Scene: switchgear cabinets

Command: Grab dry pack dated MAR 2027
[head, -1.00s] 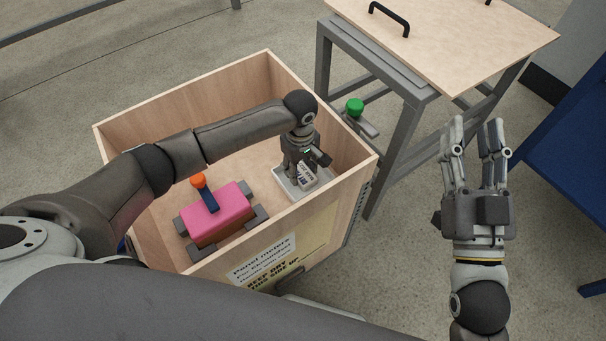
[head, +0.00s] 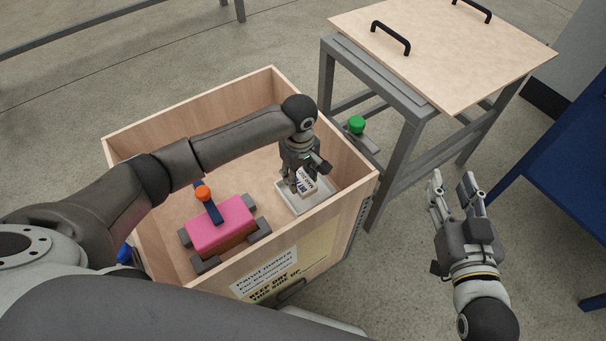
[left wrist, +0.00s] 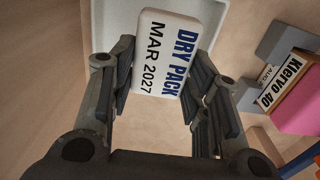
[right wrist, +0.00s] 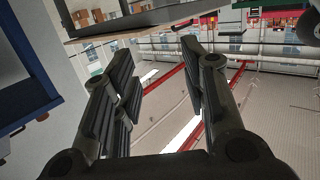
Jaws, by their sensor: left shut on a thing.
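The dry pack (left wrist: 165,52) is a small white block, printed "DRY PACK MAR 2027" in the left wrist view. It also shows in the head view (head: 307,184), partly hidden by my left gripper. My left gripper (head: 297,186) reaches down into the wooden crate (head: 190,108) and is shut on the dry pack, its fingers on either side of it. The pack is over or in a pale tray (head: 297,206) in the crate's right end; I cannot tell whether it touches the tray. My right gripper (head: 455,184) is open and empty, outside the crate to the right.
A pink-topped device (head: 220,224) with an orange knob (head: 203,193) and grey blocks sits in the crate, left of the tray. Crate walls surround my left gripper. A wooden lid (head: 440,50) with black handles lies on a grey stand (head: 398,150). A blue table (head: 560,150) stands at right.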

